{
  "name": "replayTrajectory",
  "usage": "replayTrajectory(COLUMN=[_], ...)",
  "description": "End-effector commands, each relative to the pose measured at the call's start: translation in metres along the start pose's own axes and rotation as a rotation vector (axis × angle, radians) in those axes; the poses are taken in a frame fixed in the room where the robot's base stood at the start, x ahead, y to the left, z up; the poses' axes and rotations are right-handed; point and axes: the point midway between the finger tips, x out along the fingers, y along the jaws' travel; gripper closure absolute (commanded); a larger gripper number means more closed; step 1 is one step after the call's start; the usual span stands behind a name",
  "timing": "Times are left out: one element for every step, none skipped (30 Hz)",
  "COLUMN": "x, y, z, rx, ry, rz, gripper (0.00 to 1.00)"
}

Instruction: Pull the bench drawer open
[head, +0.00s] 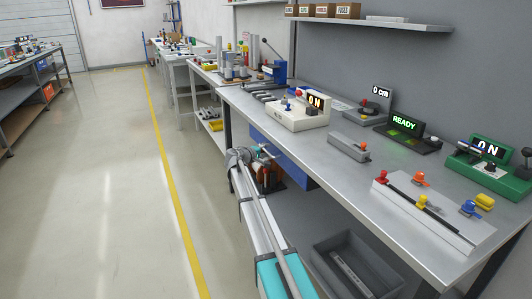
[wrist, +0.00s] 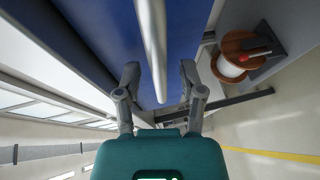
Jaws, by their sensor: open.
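The bench drawer is blue and hangs under the front of the workbench; in the head view its front (head: 283,155) shows partly behind my arm. In the wrist view the blue drawer front (wrist: 100,30) fills the upper middle, and a pale bar handle (wrist: 152,40) runs along it. My gripper (wrist: 160,80) is open, with one finger on each side of the handle. The fingers look apart from the bar; exact depth is hard to tell. In the head view my gripper (head: 264,154) is small and partly hidden beside the drawer.
A cable spool (wrist: 232,60) stands near the drawer, on the right in the wrist view. The bench top (head: 340,175) holds several devices. A grey open bin (head: 350,262) sits below. Clear floor (head: 110,190) with a yellow line lies left of the bench.

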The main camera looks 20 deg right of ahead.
Motion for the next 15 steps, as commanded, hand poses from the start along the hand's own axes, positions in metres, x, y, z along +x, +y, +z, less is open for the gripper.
replayTrajectory(x=[0.0011,0.0014,0.0015,0.0015,0.0014,0.0013,0.0012,0.0011,0.0011,0.0010,0.0010,0.0010,0.0010,0.0009,0.0009], y=[-0.0001,-0.0001,0.0000,0.0000,0.0001,0.0001,0.0001,0.0000,0.0000,0.0000,0.0000,0.0000,0.0000,0.0000,0.0000], z=[-0.0001,-0.0001,0.0000,0.0000,0.0000,-0.0001,-0.0001,0.0000,-0.0001,-0.0001,-0.0001,-0.0001,-0.0001,-0.0001,-0.0002], rx=[0.000,0.000,0.000,0.000,0.000,0.000,0.000,0.000,0.000,0.000,0.000,0.000,0.000,0.000,0.000], ry=[0.000,0.000,0.000,0.000,0.000,0.000,0.000,0.000,0.000,0.000,0.000,0.000,0.000,0.000,0.000], rz=[0.000,0.000,0.000,0.000,0.000,0.000,0.000,0.000,0.000,0.000,0.000,0.000,0.000,0.000,0.000], gripper=[0.49,0.49,0.49,0.49,0.49,0.49,0.49,0.49,0.49,0.53,0.58,0.66,0.71,0.77,0.84])
